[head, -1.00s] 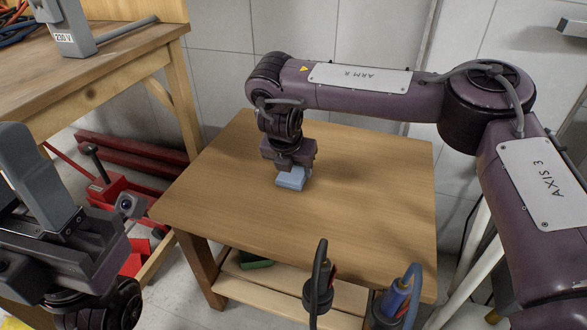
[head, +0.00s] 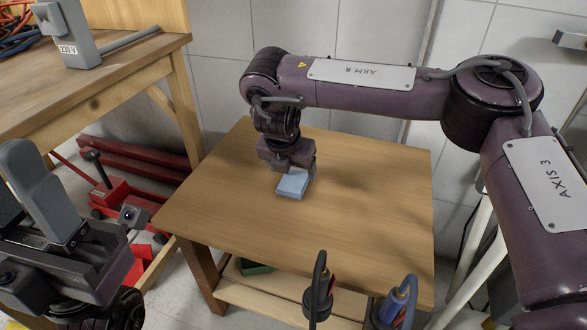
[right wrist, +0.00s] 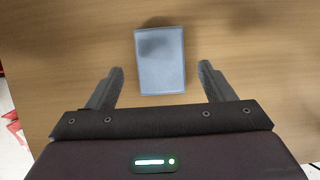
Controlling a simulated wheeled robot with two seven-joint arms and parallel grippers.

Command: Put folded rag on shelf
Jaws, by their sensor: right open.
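The folded rag (head: 293,184) is a light blue flat block lying on the wooden table top (head: 365,215). My right gripper (head: 287,166) points down at the rag's far side in the head view and hides part of it. In the right wrist view the open fingers of this gripper (right wrist: 160,68) stand either side of the near part of the rag (right wrist: 160,72), with a gap on each side. My left gripper (head: 25,190) is at the left edge, away from the table; its jaw opening is unclear. A wooden lower shelf (head: 290,301) shows under the table top.
A green item (head: 255,267) lies on the lower shelf. A workbench (head: 100,85) with a grey 230 V box (head: 68,38) is at left, above a red jack (head: 112,195). Much of the table top is clear.

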